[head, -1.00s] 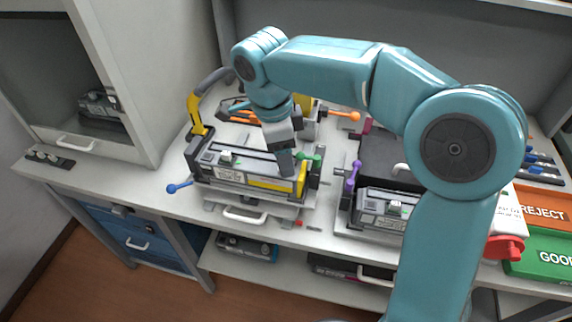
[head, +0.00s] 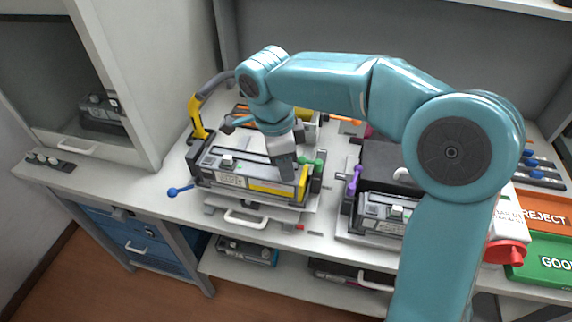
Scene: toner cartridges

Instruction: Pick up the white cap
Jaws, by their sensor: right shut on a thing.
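My right gripper (head: 286,172) points down at the right part of the top of the left cartridge (head: 222,180), beside its yellow strip. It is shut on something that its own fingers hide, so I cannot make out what. I cannot pick out a white cap with certainty. A small white piece (head: 228,160) sits on top of the left cartridge, left of the gripper, and a similar white piece (head: 397,210) is on the right cartridge (head: 380,227). My left gripper is not in view.
A green lever (head: 314,162) stands close right of the gripper. A blue-knobbed lever (head: 173,192) sticks out at left, and a purple lever (head: 353,180) stands by the right cartridge. Orange REJECT (head: 540,208) and green GOOD (head: 545,250) trays lie at right.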

